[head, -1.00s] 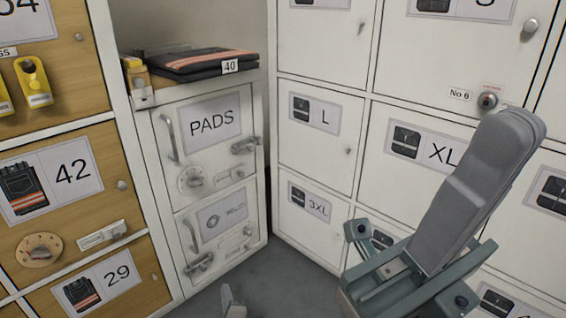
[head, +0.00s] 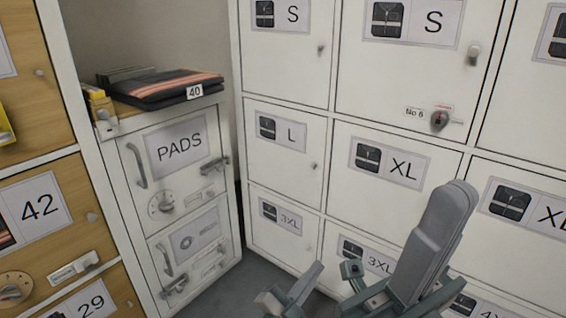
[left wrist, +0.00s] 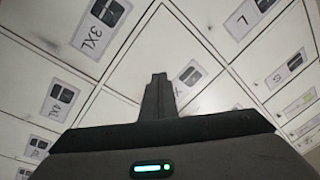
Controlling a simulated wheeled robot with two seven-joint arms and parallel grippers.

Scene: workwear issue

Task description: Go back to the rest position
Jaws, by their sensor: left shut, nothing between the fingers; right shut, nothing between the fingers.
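My left gripper (head: 312,272) shows at the bottom middle of the head view, in front of the lockers. Only its upper end is in the picture. In the left wrist view its fingers (left wrist: 158,85) are together with nothing between them, pointing towards the white lockers. My right gripper (head: 456,198) is at the lower right of the head view. Its grey fingers are shut and empty, pointing up in front of the XL locker (head: 385,185). Its lower part and arm are cut off by the bottom edge.
White lockers fill the right. A white PADS cabinet (head: 215,165) stands left of them, with folded dark workwear (head: 165,88) tagged 40 on top. Wooden lockers (head: 75,235) line the left edge. A strip of grey floor (head: 225,285) is free before the cabinet.

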